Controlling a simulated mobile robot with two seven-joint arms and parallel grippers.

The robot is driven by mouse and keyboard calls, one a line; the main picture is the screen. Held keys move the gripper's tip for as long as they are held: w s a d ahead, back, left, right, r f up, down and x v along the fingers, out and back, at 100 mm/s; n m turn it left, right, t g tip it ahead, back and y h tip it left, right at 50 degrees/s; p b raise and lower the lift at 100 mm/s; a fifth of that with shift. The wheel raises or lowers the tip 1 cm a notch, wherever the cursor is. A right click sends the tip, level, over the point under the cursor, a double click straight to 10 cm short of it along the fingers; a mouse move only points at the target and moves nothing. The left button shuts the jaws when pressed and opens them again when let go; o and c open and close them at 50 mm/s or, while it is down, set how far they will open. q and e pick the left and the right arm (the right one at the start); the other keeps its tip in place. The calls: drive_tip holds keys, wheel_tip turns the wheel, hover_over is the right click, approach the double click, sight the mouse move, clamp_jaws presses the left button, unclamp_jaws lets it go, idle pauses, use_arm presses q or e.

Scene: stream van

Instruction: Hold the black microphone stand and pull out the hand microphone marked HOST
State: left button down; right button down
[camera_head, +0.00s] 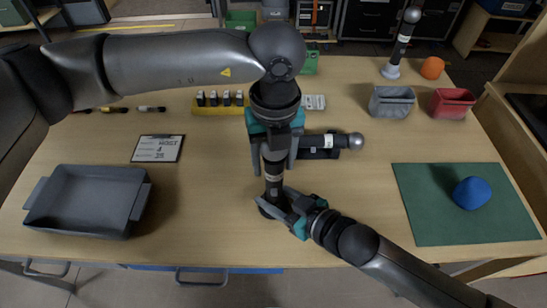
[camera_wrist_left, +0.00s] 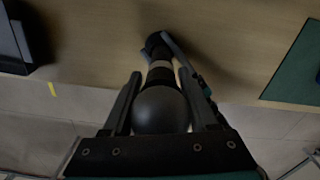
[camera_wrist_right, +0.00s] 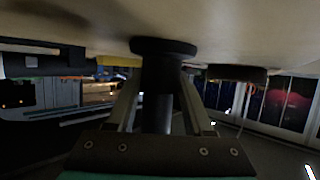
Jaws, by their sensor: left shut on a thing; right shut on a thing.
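A dark hand microphone stands upright in the black microphone stand. A pale band (camera_head: 273,178) rings its body; I cannot read any mark on it. My left gripper (camera_head: 274,160) comes down from above and is shut on the microphone, whose round head (camera_wrist_left: 160,112) sits between the fingers in the left wrist view. My right gripper (camera_head: 275,202) is low at the table's front and shut on the stand's post (camera_wrist_right: 157,108). The stand's round base (camera_wrist_right: 163,47) shows in the right wrist view, which is upside down. My gripper partly hides the stand in the head view.
Another microphone (camera_head: 347,141) lies just right of my left gripper. A microphone (camera_head: 404,43) stands in a pale stand at the back right. A grey tray (camera_head: 85,213), a clipboard (camera_head: 158,148), grey and red bins (camera_head: 452,103) and a green mat (camera_head: 430,215) are farther off.

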use_arm(q)
drive_tip(key=shift+r, duration=2.55)
drive_tip(key=shift+r, duration=1.45)
use_arm(e)
drive_tip(key=shift+c, duration=1.1)
unclamp_jaws()
drive_tip(key=v, duration=1.2)
drive_tip(key=shift+d, duration=0.1)
